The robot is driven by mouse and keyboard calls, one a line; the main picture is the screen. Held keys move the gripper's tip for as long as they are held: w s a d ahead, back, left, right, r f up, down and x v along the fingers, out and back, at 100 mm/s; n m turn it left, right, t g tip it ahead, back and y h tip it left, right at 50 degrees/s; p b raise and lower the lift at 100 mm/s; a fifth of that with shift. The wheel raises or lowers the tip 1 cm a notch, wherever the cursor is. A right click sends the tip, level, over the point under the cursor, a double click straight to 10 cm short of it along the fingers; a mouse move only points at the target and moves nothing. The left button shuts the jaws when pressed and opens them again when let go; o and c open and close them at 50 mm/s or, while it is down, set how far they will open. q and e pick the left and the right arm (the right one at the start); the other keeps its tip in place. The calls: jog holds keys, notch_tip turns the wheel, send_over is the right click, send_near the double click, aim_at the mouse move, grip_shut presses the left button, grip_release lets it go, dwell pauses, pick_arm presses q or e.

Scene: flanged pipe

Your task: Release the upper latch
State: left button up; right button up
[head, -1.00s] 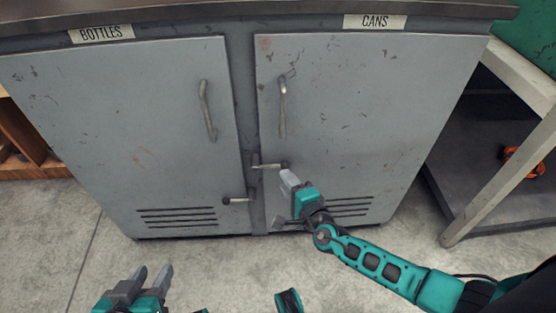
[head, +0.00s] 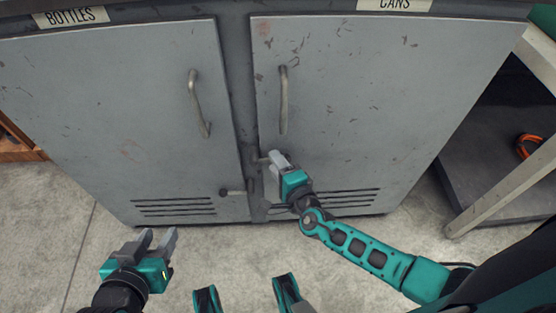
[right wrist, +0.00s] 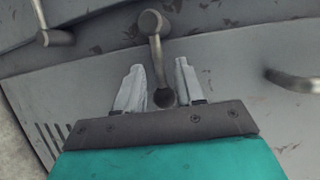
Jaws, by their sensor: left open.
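The upper latch, a grey metal lever (right wrist: 156,50), is mostly hidden behind my right gripper (head: 276,160) in the head view. In the right wrist view, my right gripper (right wrist: 161,85) is open, and the latch's near end lies between its two pale fingers. I cannot tell whether either finger touches it. The latch is by the seam beside the right door (head: 370,110), under the CANS label (head: 395,4). My left gripper (head: 157,239) is open and empty, low in front of the left door.
A lower latch (head: 233,192) sits at the left door's edge. Bar handles (head: 199,103) and (head: 283,100) stick out above the latches. A side table's leg (head: 500,190) stands to the right. The floor before the cabinet is clear.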

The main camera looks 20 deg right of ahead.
jog(key=shift+c, duration=0.5)
grip_shut()
